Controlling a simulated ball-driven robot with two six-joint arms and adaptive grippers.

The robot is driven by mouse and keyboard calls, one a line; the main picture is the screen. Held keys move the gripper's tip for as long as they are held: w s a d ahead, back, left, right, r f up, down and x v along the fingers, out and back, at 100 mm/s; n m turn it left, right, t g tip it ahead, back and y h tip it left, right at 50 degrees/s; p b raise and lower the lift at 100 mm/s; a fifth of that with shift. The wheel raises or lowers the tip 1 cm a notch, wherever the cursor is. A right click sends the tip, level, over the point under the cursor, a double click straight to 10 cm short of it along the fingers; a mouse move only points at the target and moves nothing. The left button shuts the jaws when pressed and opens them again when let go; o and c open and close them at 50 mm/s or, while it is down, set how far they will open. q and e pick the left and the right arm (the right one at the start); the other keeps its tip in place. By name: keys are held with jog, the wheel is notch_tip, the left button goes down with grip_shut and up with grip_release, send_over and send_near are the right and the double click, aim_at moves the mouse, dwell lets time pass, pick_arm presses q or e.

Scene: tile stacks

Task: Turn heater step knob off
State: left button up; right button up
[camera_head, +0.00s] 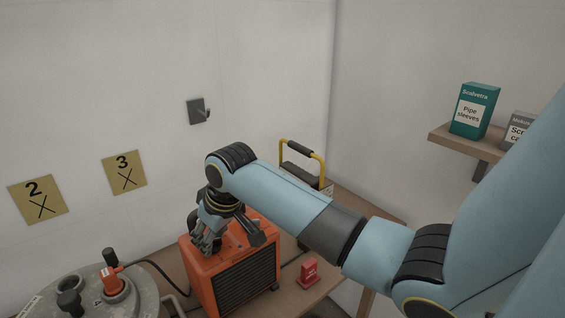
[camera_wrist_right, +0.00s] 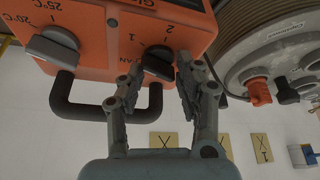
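The orange heater (camera_head: 206,267) with a black grille stands on a wooden table. In the right wrist view its orange panel (camera_wrist_right: 105,20) carries a dark step knob (camera_wrist_right: 159,62) beside the marks FAN, 1 and 2, and a grey temperature knob (camera_wrist_right: 52,45) beside 20°C and 25°C. My right gripper (camera_head: 207,240) reaches down over the heater's top. In the wrist view its fingers (camera_wrist_right: 161,72) are apart, one on each side of the step knob; contact is not clear. The knob's exact setting is partly hidden. My left gripper is not in view.
A small red block (camera_head: 308,273) is on the table to the right. A dark heater handle (camera_wrist_right: 70,108) lies close to the fingers. A shelf (camera_head: 465,140) holds boxes.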

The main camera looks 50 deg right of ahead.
jog(key=m+h, duration=0.1)
jog(key=m, duration=0.2)
jog(key=shift+a, duration=0.15)
jog(key=d+b+v, duration=0.1)
jog(key=v, duration=0.9)
jog(key=s+a+f+b, duration=0.2)
jog(key=s+f, duration=0.4)
jog(key=s, duration=0.3)
jog(key=s+f+n+g+b, duration=0.1)
jog(key=s+f+b, duration=0.2)
jog(key=f, duration=1)
jog(key=s+f+b, duration=0.3)
jog(key=f+b, duration=0.1)
jog(key=f, duration=0.9)
jog(key=shift+s+d+n+g+b, duration=0.25)
jog(key=shift+d+n+g+b, duration=0.05)
jog(key=shift+d+n+g, duration=0.15)
jog(key=shift+o, duration=0.4)
jog(key=shift+f, duration=0.15)
